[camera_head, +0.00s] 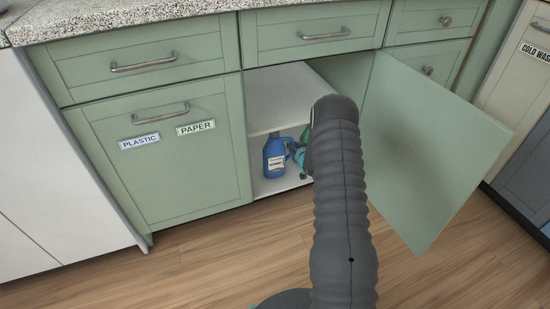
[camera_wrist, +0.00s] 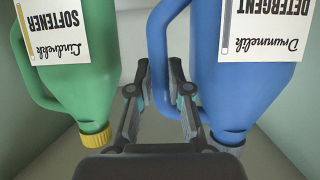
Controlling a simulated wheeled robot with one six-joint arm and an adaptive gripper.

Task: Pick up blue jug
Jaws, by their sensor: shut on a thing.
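The blue jug (camera_head: 272,163) stands on the floor of the open cabinet, below its shelf, in the head view. In the wrist view the blue jug (camera_wrist: 235,85) appears upside down, with a white "DETERGENT" label and a side handle. My gripper (camera_wrist: 160,72) has one finger on each side of that handle and is shut on it. In the head view my gripper (camera_head: 297,155) is partly hidden by my arm, to the right of the jug. The wrist view does not show the jug's base.
A green softener jug (camera_wrist: 90,75) with a yellow cap stands close beside my gripper. The white shelf (camera_head: 285,98) lies above the jugs. The open cabinet door (camera_head: 425,150) stands to the right of my arm. The wooden floor (camera_head: 210,255) in front is clear.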

